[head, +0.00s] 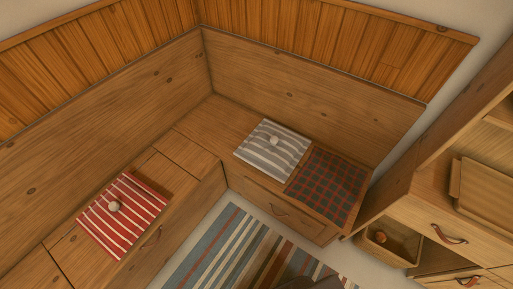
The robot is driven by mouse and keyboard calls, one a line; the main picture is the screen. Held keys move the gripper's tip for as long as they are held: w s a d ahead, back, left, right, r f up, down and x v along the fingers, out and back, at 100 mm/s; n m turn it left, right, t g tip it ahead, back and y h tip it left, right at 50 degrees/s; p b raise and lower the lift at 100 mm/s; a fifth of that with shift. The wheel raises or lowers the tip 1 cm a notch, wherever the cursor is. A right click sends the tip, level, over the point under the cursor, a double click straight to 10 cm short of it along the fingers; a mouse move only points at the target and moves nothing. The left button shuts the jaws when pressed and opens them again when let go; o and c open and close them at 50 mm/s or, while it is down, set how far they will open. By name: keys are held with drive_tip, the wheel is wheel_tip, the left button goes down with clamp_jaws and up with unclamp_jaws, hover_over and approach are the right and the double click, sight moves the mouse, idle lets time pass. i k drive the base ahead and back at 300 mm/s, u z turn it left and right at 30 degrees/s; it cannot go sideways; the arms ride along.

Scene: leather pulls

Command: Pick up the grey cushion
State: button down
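The grey cushion (285,154) has white stripes and a pale round knob (273,141) near its middle. It lies flat on the wooden corner bench (222,122), on the section along the back right wall. Its right edge is beside a dark plaid cloth or cushion (330,185). Nothing covers the grey cushion. My gripper is not in view.
A red and white striped cushion (134,222) with a pale knob lies on the left bench section. A wooden cabinet (406,211) stands at right, with an open drawer. A striped rug (222,250) covers the floor.

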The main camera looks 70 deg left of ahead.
sight(275, 150)
drive_tip(key=u, duration=2.3)
drive_tip(key=k, duration=0.6)
drive_tip(key=u, duration=0.55)
drive_tip(key=i, duration=1.65)
drive_tip(key=z, duration=0.6)
